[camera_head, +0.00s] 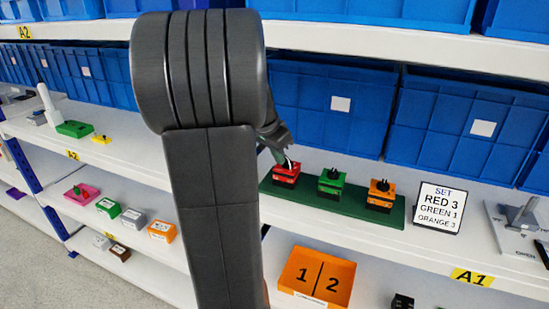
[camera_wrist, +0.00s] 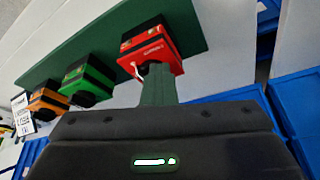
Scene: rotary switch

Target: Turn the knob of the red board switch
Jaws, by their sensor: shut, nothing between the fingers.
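The red switch (camera_head: 287,173) is the leftmost of three on a dark green board (camera_head: 343,206) on the shelf. In the wrist view the red switch (camera_wrist: 151,49) is at the upper middle. Its black knob is mostly hidden by my gripper. My gripper (camera_head: 284,160) is shut at the red switch's knob, partly hidden by my arm in the head view. In the wrist view the gripper fingers (camera_wrist: 155,76) reach up to the knob. I cannot tell whether they touch it.
A green switch (camera_head: 331,183) and an orange switch (camera_head: 381,195) stand to the right on the same board. A sign (camera_head: 438,208) reads "SET RED 3, GREEN 1, ORANGE 3". Blue bins (camera_head: 330,112) stand behind. An orange tray (camera_head: 316,278) is on the shelf below.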

